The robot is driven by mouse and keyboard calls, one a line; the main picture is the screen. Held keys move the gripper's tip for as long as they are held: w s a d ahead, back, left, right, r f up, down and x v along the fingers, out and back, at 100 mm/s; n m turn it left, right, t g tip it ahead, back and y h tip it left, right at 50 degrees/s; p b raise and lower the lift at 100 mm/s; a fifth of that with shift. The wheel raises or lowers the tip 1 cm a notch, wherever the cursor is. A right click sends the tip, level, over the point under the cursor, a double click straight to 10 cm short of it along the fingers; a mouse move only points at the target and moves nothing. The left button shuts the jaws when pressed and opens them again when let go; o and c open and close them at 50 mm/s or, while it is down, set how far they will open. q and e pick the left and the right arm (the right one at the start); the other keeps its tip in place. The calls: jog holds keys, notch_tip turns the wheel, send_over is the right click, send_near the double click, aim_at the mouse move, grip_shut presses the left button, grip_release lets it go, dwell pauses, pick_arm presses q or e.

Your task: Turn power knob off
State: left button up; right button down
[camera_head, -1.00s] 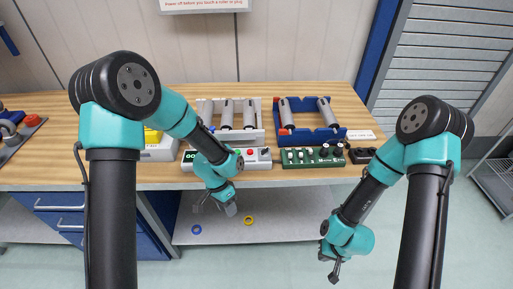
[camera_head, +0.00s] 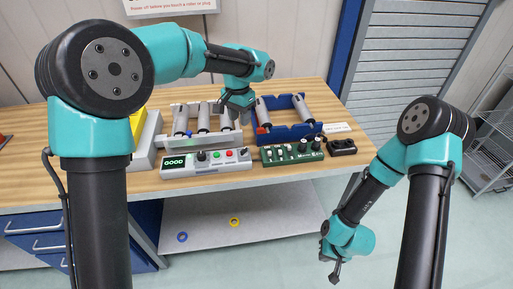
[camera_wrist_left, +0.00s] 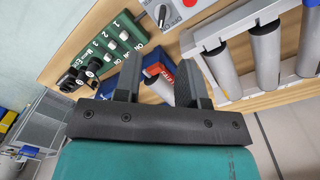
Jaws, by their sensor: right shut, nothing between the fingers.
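The white control box (camera_head: 206,163) sits near the front of the wooden bench, with a green "GOOD" display at its left end. Part of a similar light panel with a dark knob (camera_wrist_left: 162,14) shows at the top of the left wrist view. My left gripper (camera_head: 238,104) is over the back of the bench, above the roller racks, away from the knob. Its fingers (camera_wrist_left: 160,70) are spread and empty. My right gripper (camera_head: 336,277) hangs shut in front of the bench, low at right.
A green switch board (camera_head: 291,153) and a small black box (camera_head: 341,146) stand right of the control box. Behind are a light rack (camera_head: 205,138) with rollers and a blue rack (camera_head: 290,132). Blue (camera_head: 182,237) and yellow (camera_head: 234,222) rings lie on the lower shelf.

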pick_arm(q)
jog(key=r, duration=0.2)
jog(key=w, duration=0.1)
jog(key=shift+d+r, duration=0.3)
jog(key=shift+r, duration=0.1)
jog(key=shift+f, duration=0.1)
send_near(244, 149)
notch_tip(244, 149, down, 9)
jog(key=shift+s+f, duration=0.1)
jog(key=shift+f, duration=0.1)
dwell(0.3)
grip_shut()
